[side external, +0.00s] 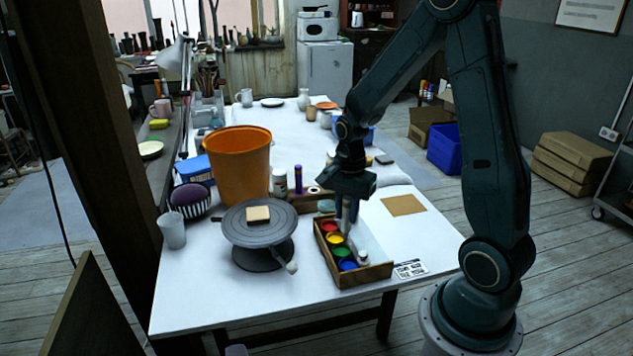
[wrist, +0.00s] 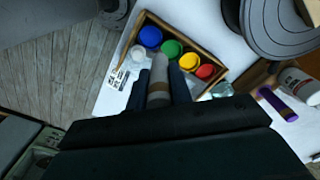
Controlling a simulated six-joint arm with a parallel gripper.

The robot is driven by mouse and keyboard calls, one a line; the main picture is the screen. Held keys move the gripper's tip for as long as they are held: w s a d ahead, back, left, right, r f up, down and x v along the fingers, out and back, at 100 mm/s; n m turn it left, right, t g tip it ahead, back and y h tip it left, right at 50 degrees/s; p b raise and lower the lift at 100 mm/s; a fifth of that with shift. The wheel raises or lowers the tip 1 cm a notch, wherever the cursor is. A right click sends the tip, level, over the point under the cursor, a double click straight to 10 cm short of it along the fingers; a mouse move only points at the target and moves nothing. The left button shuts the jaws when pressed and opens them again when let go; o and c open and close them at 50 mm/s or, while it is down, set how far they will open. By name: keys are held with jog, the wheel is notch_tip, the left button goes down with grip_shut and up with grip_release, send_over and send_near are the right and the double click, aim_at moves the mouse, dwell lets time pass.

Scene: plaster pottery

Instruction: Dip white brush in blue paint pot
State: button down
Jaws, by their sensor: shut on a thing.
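The blue paint pot (side external: 347,264) is at the near end of a wooden box, in a row with green, yellow and red pots. In the wrist view, the blue pot (wrist: 150,36) is at the box's upper left corner, beyond my fingertips. My gripper (side external: 346,214) is above the box, nearer the red and yellow pots in the side view. In the wrist view my gripper (wrist: 159,78) is shut on a pale, rod-like thing, apparently the white brush (wrist: 159,68). Its bristles cannot be made out, and it looks apart from the blue paint.
The wooden box (side external: 375,273) also holds a small white pot (wrist: 137,52). A grey turntable (side external: 258,224) with a tan block stands left of the box. An orange bucket (side external: 238,165) stands behind it. A printed card (side external: 411,269) lies right of the box.

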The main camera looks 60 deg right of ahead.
jog(key=shift+s+a+f, duration=0.15)
jog(key=shift+s+a, duration=0.15)
jog(key=shift+s, duration=0.2)
jog(key=shift+s+a+f, duration=0.1)
jog(key=shift+s+a, duration=0.15)
jog(key=shift+s, duration=0.2)
jog(key=shift+f, duration=0.15)
notch_tip(320, 180, down, 7)
jog(key=shift+r, duration=0.2)
dwell(0.4)
dwell(0.9)
notch_tip(320, 180, up, 7)
dwell(0.9)
